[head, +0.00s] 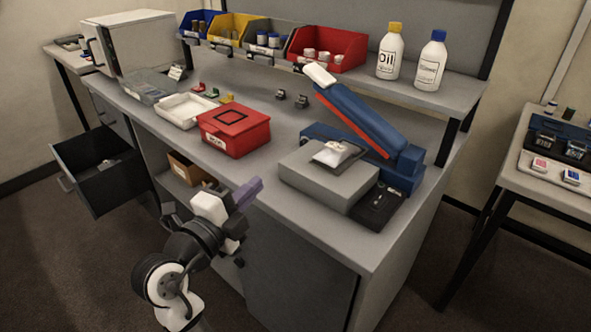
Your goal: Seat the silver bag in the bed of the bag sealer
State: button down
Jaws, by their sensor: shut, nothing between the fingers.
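The bag sealer (404,172) stands at the right end of the bench. Its blue arm (358,118) is raised, with a red strip along its underside and a white handle at the top. The silver bag (336,153), with a white patch on it, lies on top of a grey block (315,181) in front of the sealer. Whether the bag touches the sealer's bed cannot be told. My gripper (248,193) is shut and empty, in front of the bench edge, left of and lower than the bag and clear of it. Its fingertips look purple.
A red box (235,131) and a white tray (187,110) stand on the bench to the left. A small black unit (377,206) lies right of the grey block. Bottles (431,62) and bins stand on the shelf above. An open drawer (98,172) juts out at left.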

notch_tip(320, 180, down, 3)
jog(key=d+m+g+h, duration=0.2)
jog(key=m, duration=0.1)
jog(key=p, duration=0.5)
send_near(323, 164)
jog(key=x, duration=0.6)
jog(key=shift+w+r, duration=0.1)
jog(key=shift+r, duration=0.1)
jog(key=shift+w+d+f, duration=0.15)
jog(key=shift+w+d, duration=0.05)
jog(key=shift+w, duration=0.15)
jog(key=shift+b, duration=0.35)
